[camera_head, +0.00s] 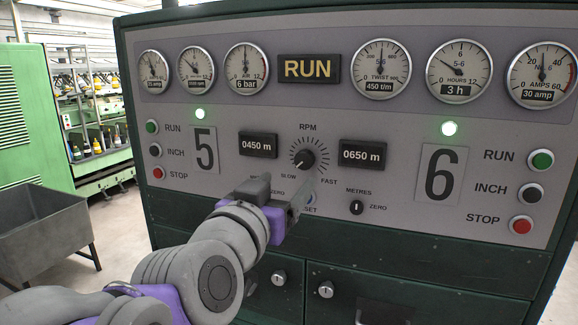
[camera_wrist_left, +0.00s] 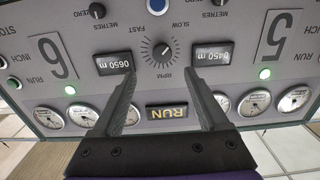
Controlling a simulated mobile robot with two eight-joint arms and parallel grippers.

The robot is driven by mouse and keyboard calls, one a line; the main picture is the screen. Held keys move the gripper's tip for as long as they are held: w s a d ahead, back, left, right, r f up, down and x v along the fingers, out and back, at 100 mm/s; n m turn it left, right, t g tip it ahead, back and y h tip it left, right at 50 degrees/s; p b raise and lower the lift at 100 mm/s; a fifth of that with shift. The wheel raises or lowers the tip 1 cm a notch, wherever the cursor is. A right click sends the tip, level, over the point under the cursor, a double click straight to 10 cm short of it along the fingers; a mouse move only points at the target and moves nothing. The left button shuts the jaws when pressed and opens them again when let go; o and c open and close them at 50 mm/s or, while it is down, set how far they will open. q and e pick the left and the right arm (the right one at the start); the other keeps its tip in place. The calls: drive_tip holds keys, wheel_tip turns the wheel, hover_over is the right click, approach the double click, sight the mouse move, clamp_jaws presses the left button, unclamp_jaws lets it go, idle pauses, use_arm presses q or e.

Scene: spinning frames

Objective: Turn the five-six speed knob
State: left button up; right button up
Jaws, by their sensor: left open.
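The five-six speed knob (camera_head: 303,160) is a small black dial under the RPM label, ringed by tick marks, between the 5 and 6 plates. Its pointer is directed down and left, toward SLOW. In the left wrist view the panel appears upside down, and the knob (camera_wrist_left: 161,50) lies beyond and between the fingertips. My left gripper (camera_head: 283,188) is just below the knob in the head view, with its fingers apart and nothing between them. The gap between the fingers also shows in the left wrist view (camera_wrist_left: 160,76). My right gripper is not in view.
Digital readouts (camera_head: 258,145) (camera_head: 362,155) flank the knob. A metres knob (camera_head: 356,207) and a partly hidden blue button (camera_head: 310,199) sit below. Red stop buttons (camera_head: 158,172) (camera_head: 522,225) are at both sides. A grey bin (camera_head: 40,230) stands left of the cabinet.

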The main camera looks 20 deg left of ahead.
sight(303, 162)
use_arm(q)
drive_tip(key=w+p, duration=0.2)
drive_tip(key=w, duration=0.9)
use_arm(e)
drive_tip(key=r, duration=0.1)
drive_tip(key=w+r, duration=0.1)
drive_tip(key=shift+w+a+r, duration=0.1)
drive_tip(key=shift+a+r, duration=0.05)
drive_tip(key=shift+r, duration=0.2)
use_arm(q)
clamp_jaws()
